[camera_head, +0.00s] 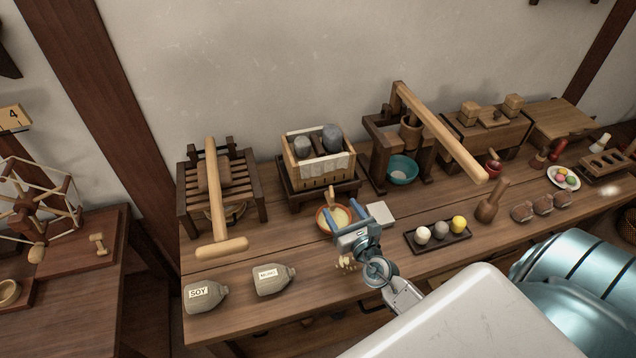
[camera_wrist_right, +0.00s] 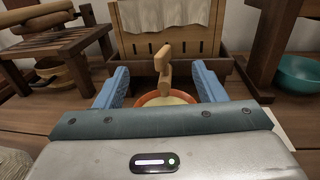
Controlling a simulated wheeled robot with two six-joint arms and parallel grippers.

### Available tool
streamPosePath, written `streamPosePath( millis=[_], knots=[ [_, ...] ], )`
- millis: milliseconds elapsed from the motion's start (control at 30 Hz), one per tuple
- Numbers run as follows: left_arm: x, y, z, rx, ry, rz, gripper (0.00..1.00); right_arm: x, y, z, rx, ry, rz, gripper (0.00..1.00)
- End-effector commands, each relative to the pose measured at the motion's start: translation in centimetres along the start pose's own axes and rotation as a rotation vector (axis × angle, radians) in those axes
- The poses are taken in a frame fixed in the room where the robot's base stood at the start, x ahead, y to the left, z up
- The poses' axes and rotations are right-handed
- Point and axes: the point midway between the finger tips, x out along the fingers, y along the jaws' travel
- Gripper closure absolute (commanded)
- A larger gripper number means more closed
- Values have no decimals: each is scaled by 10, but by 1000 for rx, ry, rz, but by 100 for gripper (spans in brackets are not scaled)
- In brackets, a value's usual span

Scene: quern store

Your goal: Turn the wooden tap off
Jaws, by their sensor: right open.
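The wooden tap (camera_head: 331,193) sticks out low on the front of the wooden press box (camera_head: 341,175), above an orange-rimmed bowl (camera_head: 322,220) of pale contents. In the right wrist view the tap (camera_wrist_right: 163,60) shows as a pale wooden piece with a handle on top, near the middle of the picture. My right gripper (camera_head: 346,215) is open. Its blue fingers (camera_wrist_right: 160,75) stand either side of the tap's line in that view, with a gap on both sides. Whether the tap lies between the fingertips or beyond them, I cannot tell. My left gripper is in neither view.
A white square (camera_head: 380,212) lies right of the gripper. A dark tray (camera_head: 454,242) with three balls stands further right. Two jars (camera_head: 206,300) lie near the front left. A long wooden lever (camera_head: 440,130) overhangs the table at right. A teal bowl (camera_head: 402,171) sits under it.

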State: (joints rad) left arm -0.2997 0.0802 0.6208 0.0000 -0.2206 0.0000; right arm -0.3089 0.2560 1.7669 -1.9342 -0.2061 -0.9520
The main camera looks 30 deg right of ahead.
Motion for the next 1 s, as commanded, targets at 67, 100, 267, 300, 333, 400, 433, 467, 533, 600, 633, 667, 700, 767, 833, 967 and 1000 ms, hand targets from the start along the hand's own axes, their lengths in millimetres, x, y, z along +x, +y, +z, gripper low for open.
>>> streamPosePath(
  millis=[67,100,267,300,333,400,433,467,533,600,633,667,700,767,833,967,1000],
  knots=[
    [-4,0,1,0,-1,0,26,12,0,3,0,-2,-1,36],
    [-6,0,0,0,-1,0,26,19,0,3,0,-2,-1,36],
    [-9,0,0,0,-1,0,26,50,0,3,1,-2,-1,36],
    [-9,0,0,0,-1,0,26,57,0,2,0,-2,-1,36],
    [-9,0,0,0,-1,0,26,62,0,2,0,-2,-1,36],
    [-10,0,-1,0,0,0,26,73,0,2,1,-1,-1,36],
    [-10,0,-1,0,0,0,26,78,0,2,1,-2,-1,36],
    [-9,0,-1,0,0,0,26,81,0,1,0,-2,-1,36],
    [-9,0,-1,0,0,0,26,89,0,1,1,-1,0,36],
    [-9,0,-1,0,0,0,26,94,0,0,0,0,0,36],
    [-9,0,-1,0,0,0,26,95,0,0,0,0,0,36],
    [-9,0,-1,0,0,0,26,96,0,0,0,0,0,36],
    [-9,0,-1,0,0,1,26,98,0,0,0,0,0,36],
    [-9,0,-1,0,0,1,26,99,0,1,0,0,1,36],
    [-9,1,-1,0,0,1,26,99,0,1,0,0,1,36],
    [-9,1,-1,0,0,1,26,99,0,0,0,0,0,36],
    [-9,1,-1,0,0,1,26,99,0,0,0,0,0,42]
  ],
)
